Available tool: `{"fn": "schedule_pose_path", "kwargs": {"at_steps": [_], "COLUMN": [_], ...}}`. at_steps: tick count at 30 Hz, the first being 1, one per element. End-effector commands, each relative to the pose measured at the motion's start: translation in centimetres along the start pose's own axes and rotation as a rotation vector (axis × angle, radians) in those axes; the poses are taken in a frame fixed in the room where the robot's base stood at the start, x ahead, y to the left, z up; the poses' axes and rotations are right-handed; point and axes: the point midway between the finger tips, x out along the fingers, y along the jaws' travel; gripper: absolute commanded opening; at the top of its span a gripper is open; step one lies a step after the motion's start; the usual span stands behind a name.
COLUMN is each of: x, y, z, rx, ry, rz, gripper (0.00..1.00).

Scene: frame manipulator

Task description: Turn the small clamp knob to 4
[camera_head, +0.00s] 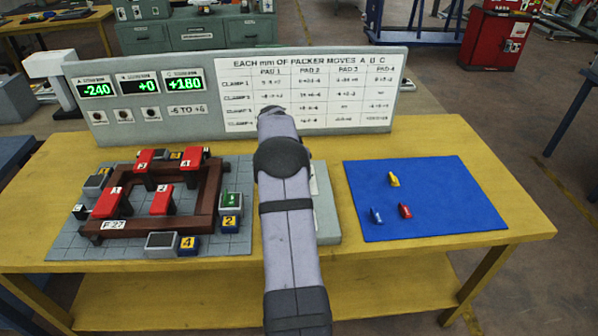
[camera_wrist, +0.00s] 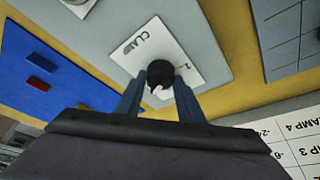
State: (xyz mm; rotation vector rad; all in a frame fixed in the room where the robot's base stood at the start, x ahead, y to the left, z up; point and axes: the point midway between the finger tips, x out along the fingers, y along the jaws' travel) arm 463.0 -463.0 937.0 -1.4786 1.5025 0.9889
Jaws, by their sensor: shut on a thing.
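The small clamp knob (camera_wrist: 159,72) is black and round with a white pointer mark, on a white dial plate (camera_wrist: 150,45) lettered CLAMP in the wrist view. My gripper (camera_wrist: 160,92) has its two blue-grey fingers on either side of the knob and is shut on it. Most dial numbers are hidden by the knob and fingers; one mark shows beside the knob, too small to read surely. In the head view my arm hides the knob and fingers; only the right part of the grey control box (camera_head: 326,212) shows.
A brown frame (camera_head: 207,204) with several red clamps (camera_head: 108,203) sits on a grey gridded plate (camera_head: 237,246) at left. A blue mat (camera_head: 440,225) with three small coloured pieces lies at right. Behind stands a panel (camera_head: 230,62) with displays reading -240, +0, +180 and a chart.

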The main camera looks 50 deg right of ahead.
Motion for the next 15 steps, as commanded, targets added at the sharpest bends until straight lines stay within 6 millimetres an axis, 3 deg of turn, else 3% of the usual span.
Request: {"fn": "schedule_pose_path", "kwargs": {"at_steps": [5,6,8,15], "x": [0.00,0.00,0.00,0.00], "y": [-0.01,-0.01,-0.01,-0.01], "z": [0.03,0.03,0.03,0.01], "rx": [0.003,0.003,0.002,0.001], "ry": [-0.001,-0.002,-0.001,-0.001], "rz": [-0.001,-0.001,-0.001,-0.001], "gripper": [0.12,0.41,0.53,0.53]}}
